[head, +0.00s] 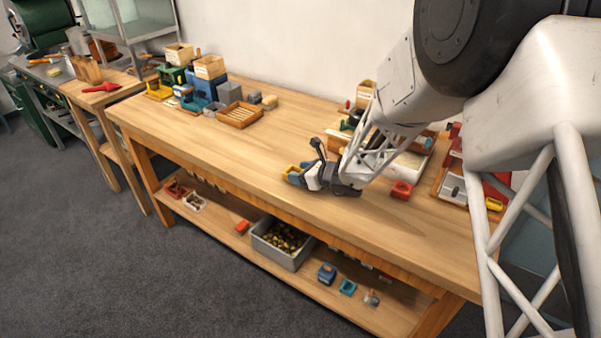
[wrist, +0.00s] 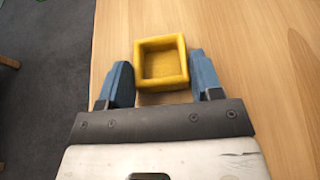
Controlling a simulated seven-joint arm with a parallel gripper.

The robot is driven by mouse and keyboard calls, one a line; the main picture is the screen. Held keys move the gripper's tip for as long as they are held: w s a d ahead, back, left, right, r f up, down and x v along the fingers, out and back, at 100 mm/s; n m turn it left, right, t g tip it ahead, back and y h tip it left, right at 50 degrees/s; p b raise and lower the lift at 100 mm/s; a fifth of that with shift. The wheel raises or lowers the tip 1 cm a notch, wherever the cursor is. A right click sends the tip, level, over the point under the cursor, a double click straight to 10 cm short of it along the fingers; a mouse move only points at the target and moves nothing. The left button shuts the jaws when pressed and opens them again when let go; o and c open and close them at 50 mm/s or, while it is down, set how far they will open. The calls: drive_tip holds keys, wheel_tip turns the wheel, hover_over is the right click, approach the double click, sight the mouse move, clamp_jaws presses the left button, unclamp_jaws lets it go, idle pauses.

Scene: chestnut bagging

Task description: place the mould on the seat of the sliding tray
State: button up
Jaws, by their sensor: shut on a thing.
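The mould, a small yellow square open-topped box (wrist: 162,63), sits between the blue fingers of my gripper (wrist: 162,82) in the wrist view. My gripper is shut on it. In the head view my gripper (head: 299,177) is low at the front edge of the workbench, with a little of the yellow mould (head: 291,180) showing at its tips. Whether the mould touches the bench top is hard to tell. I cannot pick out the sliding tray or its seat for certain; my arm hides part of the bench's right side.
The wooden workbench (head: 240,150) is clear left of my gripper. A red block (head: 401,190) lies right of my gripper. A grey bin (head: 276,254) stands on the lower shelf.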

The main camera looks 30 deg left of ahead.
drive_tip(key=o, duration=1)
drive_tip(key=shift+c, duration=0.2)
drive_tip(key=shift+r, duration=0.1)
drive_tip(key=shift+d, duration=0.1)
drive_tip(key=shift+v, duration=5.9)
drive_tip(key=shift+r, duration=0.1)
